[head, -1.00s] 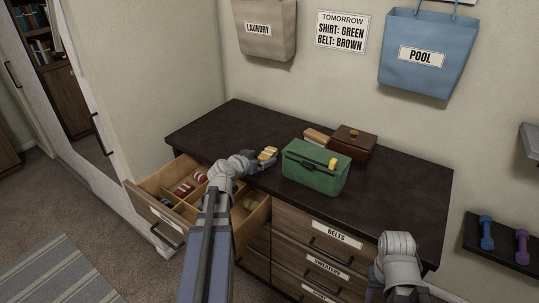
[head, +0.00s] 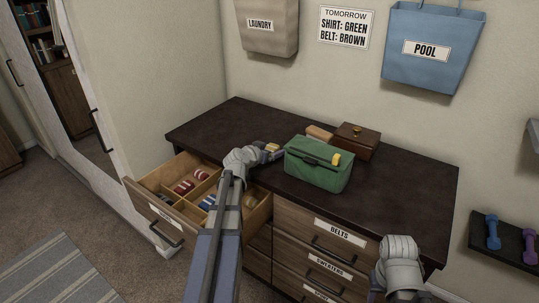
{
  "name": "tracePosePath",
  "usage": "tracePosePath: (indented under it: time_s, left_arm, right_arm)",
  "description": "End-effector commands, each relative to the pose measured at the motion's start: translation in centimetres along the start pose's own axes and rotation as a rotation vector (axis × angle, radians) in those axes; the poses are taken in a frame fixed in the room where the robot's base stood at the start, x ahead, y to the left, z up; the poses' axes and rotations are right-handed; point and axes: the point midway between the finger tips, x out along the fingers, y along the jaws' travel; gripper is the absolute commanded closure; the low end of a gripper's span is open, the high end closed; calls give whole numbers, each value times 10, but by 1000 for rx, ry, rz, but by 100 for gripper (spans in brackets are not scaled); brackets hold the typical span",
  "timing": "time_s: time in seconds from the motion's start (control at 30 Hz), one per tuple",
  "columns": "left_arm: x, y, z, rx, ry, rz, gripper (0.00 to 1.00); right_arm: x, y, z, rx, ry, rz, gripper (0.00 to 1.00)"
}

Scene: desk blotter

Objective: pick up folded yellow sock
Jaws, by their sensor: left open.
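The folded yellow sock (head: 271,147) lies on the dark dresser top, left of the green bag, with its near side partly hidden by my gripper. My left gripper (head: 266,152) is open and right at the sock, low over the dresser top. I cannot tell whether the fingers touch it or stand around it. My right arm shows at the lower right by the dresser's front corner, but its fingers do not show.
A green bag (head: 318,170) with a yellow patch stands right of the sock. Behind it are a brown box (head: 357,140) and a tan block (head: 319,133). An open divided drawer (head: 255,217) with rolled socks juts out below my left arm. The dresser top's right side is clear.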

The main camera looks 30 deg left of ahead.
Motion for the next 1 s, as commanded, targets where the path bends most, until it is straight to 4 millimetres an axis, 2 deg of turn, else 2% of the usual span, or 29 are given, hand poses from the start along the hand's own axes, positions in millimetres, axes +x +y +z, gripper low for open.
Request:
tracePosePath:
  time_s: [0.07,0.83,1.0]
  left_arm:
    - [-1,0,0,0,0,0,9]
    - [-1,0,0,0,0,0,95]
    - [-1,0,0,0,0,0,96]
  right_arm:
    - [0,0,0,0,0,0,50]
    - [0,0,0,0,0,0,50]
    - [0,0,0,0,0,0,50]
